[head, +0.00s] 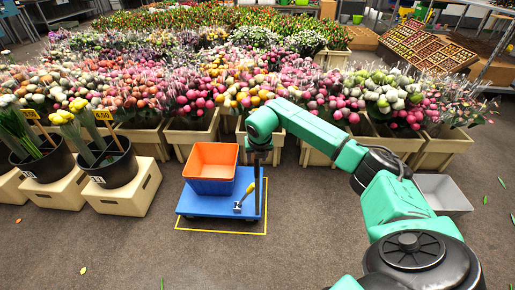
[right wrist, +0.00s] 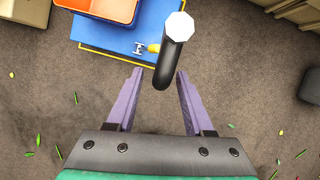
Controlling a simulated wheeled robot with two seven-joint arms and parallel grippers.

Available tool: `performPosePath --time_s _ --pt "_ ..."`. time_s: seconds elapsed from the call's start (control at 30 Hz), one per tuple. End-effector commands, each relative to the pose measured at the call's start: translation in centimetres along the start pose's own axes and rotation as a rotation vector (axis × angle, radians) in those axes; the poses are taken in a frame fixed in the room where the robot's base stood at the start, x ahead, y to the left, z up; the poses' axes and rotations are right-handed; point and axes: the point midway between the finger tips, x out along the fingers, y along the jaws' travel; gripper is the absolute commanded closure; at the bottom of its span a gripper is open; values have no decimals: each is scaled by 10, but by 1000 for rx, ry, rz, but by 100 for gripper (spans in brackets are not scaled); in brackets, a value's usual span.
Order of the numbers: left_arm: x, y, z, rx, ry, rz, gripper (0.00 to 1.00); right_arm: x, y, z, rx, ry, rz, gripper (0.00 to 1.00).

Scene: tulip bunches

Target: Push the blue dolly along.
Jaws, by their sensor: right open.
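The blue dolly (head: 204,207) stands on the floor in the middle of the head view, with an orange crate (head: 211,170) on its back left. It also shows at the top of the right wrist view (right wrist: 115,38). A small tool with a yellow handle (head: 247,192) lies on its right part. A dark upright post (head: 257,190) shows at its right edge; in the right wrist view the post (right wrist: 171,62) has a pale end. My right gripper (head: 260,152) is open above, its fingers (right wrist: 159,75) apart on either side of the post's lower end in the wrist picture. Contact cannot be told.
A yellow outline (head: 221,232) frames the dolly on the floor. Pale crates (head: 190,135) of tulips line the back. Black buckets (head: 106,166) stand on boxes at left. A grey bin (head: 443,192) is at right. The front floor is clear except for scattered leaves.

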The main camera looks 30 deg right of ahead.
Motion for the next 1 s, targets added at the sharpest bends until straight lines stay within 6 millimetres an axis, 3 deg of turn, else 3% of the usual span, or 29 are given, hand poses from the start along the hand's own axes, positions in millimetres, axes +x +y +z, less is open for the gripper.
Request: performPosePath --time_s 0.3,0.5,0.63,1.0 --pt "36 -6 10 -10 -21 -14 20 -82 0 2 -2 -5 1 48" --pt "53 -9 16 -14 -24 -21 20 -123 0 1 -1 -3 0 48" --pt "58 -10 18 -15 -26 -22 20 -131 0 0 -1 -2 0 48" --pt "58 -10 18 -15 -26 -22 20 -131 0 0 -1 -1 0 48"
